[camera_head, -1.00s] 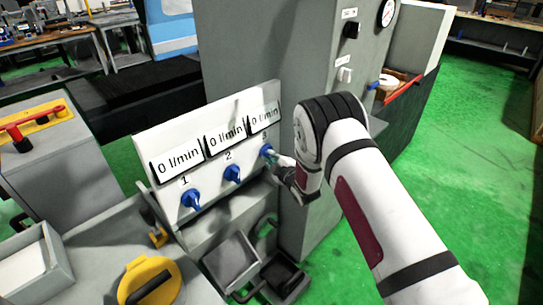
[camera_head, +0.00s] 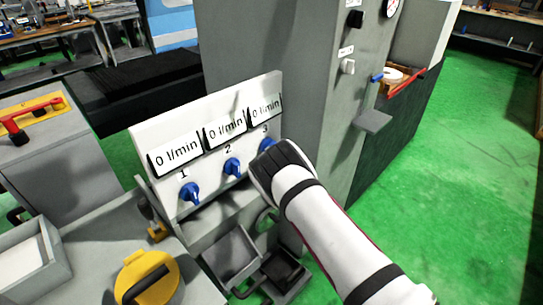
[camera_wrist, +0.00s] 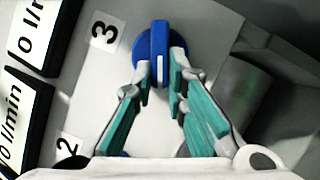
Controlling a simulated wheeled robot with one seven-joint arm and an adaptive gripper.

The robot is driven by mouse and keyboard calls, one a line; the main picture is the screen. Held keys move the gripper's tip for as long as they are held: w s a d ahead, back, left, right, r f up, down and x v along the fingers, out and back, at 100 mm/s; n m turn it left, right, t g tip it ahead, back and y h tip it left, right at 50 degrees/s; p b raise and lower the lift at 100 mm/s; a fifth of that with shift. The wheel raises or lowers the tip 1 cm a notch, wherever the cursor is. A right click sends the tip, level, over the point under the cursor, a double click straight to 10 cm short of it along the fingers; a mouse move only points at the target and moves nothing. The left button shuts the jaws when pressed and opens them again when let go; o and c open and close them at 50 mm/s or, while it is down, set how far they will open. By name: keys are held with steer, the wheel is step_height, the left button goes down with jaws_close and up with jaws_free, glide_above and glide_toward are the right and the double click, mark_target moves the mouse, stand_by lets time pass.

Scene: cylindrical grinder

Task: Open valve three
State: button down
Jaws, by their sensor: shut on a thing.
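Valve three is a blue round knob (camera_wrist: 153,42) with a raised grip bar and a white mark, beside the label 3 in the wrist view. In the head view only a small blue part of valve three (camera_head: 267,144) shows above my arm. My gripper (camera_wrist: 161,72) has its teal-padded fingers shut on the knob's grip bar. In the head view my arm hides the gripper. Valve one (camera_head: 190,192) and valve two (camera_head: 232,167) are blue knobs to the left on the same white panel. The display above valve three (camera_head: 265,107) reads 0 l/min.
A tall grey cabinet (camera_head: 290,60) with switches stands right behind the panel. A grey tray (camera_head: 230,258) and a black box (camera_head: 285,270) lie below it. A yellow round part (camera_head: 150,275) is at the front left. Green floor is open at the right.

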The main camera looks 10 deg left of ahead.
steer(key=n+y+b, duration=0.2)
steer(key=n, duration=0.3)
steer(key=w+f+n+g+y+b, duration=0.1)
steer(key=n+y+b, duration=0.1)
steer(key=n, duration=0.3)
steer(key=d+n+g+y+b, duration=0.1)
steer(key=n+y+b, duration=0.1)
steer(key=n, duration=0.2)
steer(key=shift+w+f+n, duration=0.15)
steer(key=shift+f+n, duration=0.2)
steer(key=shift+n, duration=0.05)
steer(key=shift+n+y+b, duration=0.3)
steer(key=shift+y, duration=0.1)
steer(key=c, duration=1.6)
jaws_free()
steer(key=shift+r, duration=0.1)
steer(key=v, duration=1.2)
